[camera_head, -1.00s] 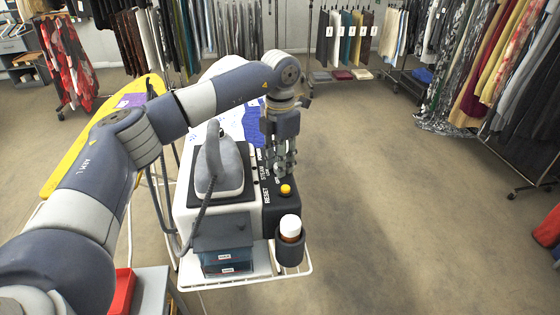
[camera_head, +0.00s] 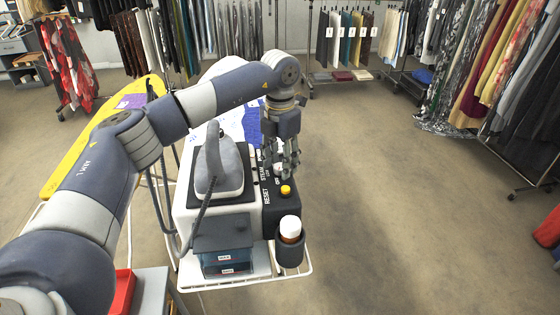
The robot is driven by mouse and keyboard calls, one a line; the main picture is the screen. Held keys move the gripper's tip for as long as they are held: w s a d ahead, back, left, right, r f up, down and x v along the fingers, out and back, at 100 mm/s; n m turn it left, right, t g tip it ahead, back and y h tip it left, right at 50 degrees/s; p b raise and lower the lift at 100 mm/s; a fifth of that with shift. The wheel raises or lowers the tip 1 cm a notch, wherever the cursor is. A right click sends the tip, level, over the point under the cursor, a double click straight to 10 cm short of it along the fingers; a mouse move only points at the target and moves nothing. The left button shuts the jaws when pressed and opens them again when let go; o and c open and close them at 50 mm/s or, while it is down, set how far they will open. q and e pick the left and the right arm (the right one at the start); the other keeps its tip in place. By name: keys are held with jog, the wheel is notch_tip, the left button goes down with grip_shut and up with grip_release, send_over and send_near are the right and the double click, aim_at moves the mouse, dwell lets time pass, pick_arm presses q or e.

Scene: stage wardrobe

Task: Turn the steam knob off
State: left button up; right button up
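The steam station (camera_head: 185,217) is a white box with a dark control panel (camera_head: 275,213) on its right side. The panel carries printed labels, among them STEAM and RESET, and a yellow-orange button (camera_head: 286,190). My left gripper (camera_head: 285,174) points down over the panel, just behind that button, at the steam control. Its fingers hide most of the knob, so I cannot tell the knob's setting or whether the fingers touch it. I cannot tell how far apart the fingers are. The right gripper is not in view.
A grey iron (camera_head: 218,165) rests on the station, its cord hanging in front. A capped bottle (camera_head: 290,229) stands in a holder at the front right. A yellow ironing board (camera_head: 75,148) is behind left. Clothes racks line the back and right.

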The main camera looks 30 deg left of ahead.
aim_at(280, 166)
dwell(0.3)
pick_arm(q)
notch_tip(280, 166, up, 12)
dwell(0.4)
jog(key=shift+f, duration=0.15)
dwell(0.4)
